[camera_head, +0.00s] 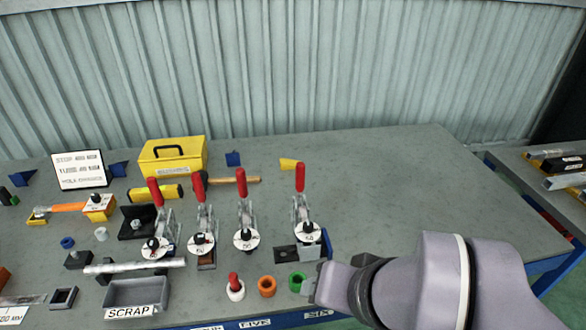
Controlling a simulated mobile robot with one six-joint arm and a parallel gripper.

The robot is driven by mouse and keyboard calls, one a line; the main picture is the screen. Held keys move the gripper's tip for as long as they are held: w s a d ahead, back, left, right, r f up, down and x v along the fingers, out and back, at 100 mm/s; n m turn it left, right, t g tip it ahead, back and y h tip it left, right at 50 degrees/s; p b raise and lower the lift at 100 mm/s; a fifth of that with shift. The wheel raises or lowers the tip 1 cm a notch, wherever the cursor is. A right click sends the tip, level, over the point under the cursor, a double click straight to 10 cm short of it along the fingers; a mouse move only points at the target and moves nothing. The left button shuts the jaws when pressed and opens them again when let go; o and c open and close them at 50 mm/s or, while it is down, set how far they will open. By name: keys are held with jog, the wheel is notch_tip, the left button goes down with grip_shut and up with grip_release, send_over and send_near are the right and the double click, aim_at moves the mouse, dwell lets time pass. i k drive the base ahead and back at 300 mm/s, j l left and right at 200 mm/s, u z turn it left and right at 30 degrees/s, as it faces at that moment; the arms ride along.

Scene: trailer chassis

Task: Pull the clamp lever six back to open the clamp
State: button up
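Several toggle clamps with red upright levers stand in a row on the grey table. The rightmost clamp (303,225) is in line with the "SIX" label on the table's front edge, and its red lever (300,178) stands upright. My gripper (312,284) is in front of and below this clamp, near the front edge, apart from the lever. My arm comes in from the lower right. The fingers are small and seen from behind, so their opening is unclear.
Other red-levered clamps (242,215) stand close to the left. Orange (267,286) and green (296,281) rings and a red-topped peg (235,287) lie at the front. A scrap bin (137,292) is at the front left. A yellow toolbox (172,157) stands behind. The table's right part is clear.

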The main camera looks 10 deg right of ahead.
aim_at(300, 166)
jog(key=i, duration=0.85)
